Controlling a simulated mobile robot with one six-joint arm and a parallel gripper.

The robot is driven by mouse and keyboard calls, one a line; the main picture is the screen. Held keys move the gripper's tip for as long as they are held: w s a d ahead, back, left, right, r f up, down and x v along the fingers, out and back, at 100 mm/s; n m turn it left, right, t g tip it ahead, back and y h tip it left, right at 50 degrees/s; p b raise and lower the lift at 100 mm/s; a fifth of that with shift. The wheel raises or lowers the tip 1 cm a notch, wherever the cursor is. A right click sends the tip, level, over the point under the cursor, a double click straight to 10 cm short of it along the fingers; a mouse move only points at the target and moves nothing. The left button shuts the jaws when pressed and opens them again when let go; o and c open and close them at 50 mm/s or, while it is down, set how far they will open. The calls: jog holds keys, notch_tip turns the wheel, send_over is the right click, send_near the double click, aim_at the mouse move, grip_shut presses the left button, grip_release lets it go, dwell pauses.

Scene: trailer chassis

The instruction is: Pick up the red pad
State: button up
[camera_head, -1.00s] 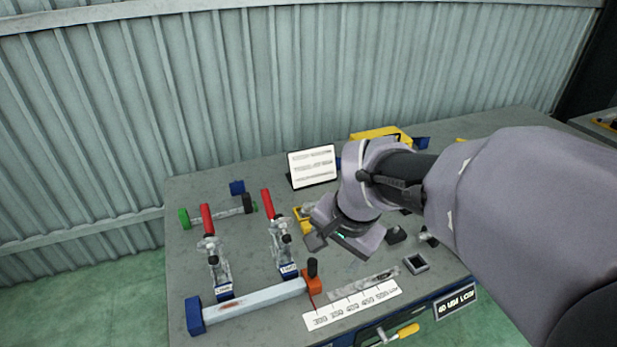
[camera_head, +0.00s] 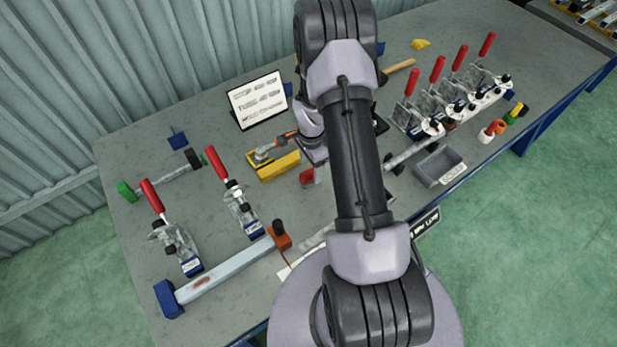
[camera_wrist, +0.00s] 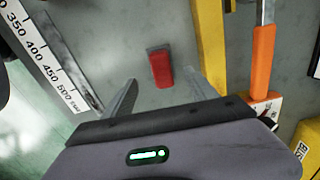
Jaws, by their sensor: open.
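The red pad (camera_wrist: 161,69) lies on the grey table top, a small red block with a dark grey end. It shows in the wrist view between the two fingertips of my gripper (camera_wrist: 160,77). The fingers are apart and do not touch the pad. How high they are above it I cannot tell. In the head view the red pad (camera_head: 307,177) shows just left of my arm, under the wrist. My arm hides most of the gripper there.
In the wrist view a yellow bar (camera_wrist: 212,45) and an orange-handled tool (camera_wrist: 262,60) lie right of the pad, and a ruler (camera_wrist: 45,58) left. In the head view, red-handled clamps (camera_head: 240,208) stand left, a grey bin (camera_head: 438,166) right, and a sign (camera_head: 258,100) behind.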

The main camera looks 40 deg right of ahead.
aim_at(309, 173)
jog(key=f, duration=0.3)
jog(key=f+b, duration=0.1)
jog(key=f, duration=0.1)
jog(key=shift+w+a+f, duration=0.15)
jog(key=shift+w, duration=0.1)
grip_shut()
jog(key=shift+r, duration=0.2)
jog(key=shift+r, duration=0.35)
jog(key=r, duration=0.2)
jog(key=s+p, duration=0.1)
jog(key=shift+a+r, duration=0.25)
jog(key=shift+r, duration=0.15)
jog(key=s+a, duration=0.2)
jog(key=s, duration=0.2)
jog(key=s+a, duration=0.2)
jog(key=s, duration=0.3)
jog(key=s+a+r, duration=0.1)
jog(key=s+a, duration=0.1)
jog(key=s, duration=0.2)
jog(key=shift+s+a+r, duration=0.1)
jog(key=shift+s+a, duration=0.15)
jog(key=shift+a, duration=0.05)
